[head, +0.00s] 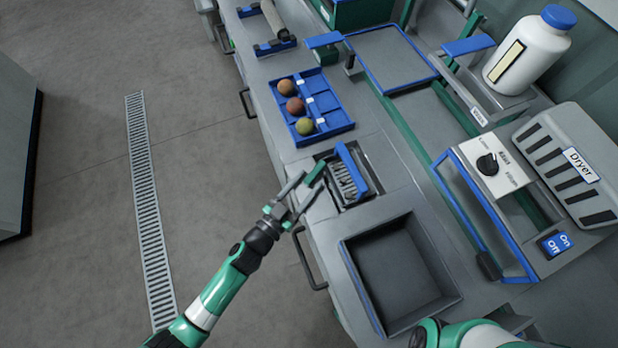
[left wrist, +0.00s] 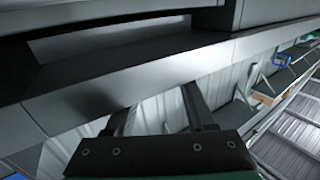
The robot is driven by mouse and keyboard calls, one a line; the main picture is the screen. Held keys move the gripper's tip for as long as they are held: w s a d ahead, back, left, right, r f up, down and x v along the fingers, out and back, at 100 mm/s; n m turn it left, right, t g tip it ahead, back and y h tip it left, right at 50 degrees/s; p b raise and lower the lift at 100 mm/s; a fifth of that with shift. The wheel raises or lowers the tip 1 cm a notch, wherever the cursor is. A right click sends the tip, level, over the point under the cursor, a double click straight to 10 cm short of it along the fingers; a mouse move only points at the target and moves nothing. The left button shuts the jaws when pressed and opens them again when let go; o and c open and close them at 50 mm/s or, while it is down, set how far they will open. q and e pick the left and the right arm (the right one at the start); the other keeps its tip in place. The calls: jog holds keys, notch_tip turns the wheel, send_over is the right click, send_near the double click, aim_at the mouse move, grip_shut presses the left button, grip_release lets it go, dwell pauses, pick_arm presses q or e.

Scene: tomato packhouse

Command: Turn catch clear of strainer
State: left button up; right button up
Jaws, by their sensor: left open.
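The strainer (head: 343,188), a dark slotted grate in a grey recess, sits at the front of the bench in the head view. A blue bar (head: 351,168), which looks like the catch, lies lengthwise over it. My left gripper (head: 307,186) is at the bench's front edge, just left of the strainer and apart from the blue bar. In the left wrist view its two dark fingers (left wrist: 160,112) are apart with nothing between them, facing a grey metal edge. The strainer cannot be made out there. My right arm shows at the bottom right of the head view; its gripper is out of frame.
A blue tray (head: 333,133) with three round fruits lies behind the strainer. An empty grey basin (head: 398,270) is in front of it. Bench handles (head: 308,262) stick out near my left arm. The dryer (head: 573,165) and control box (head: 488,167) stand right.

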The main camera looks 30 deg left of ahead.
pick_arm(q)
jog(key=s+a+p, duration=0.1)
jog(key=s, duration=0.9)
jog(key=shift+a, duration=0.4)
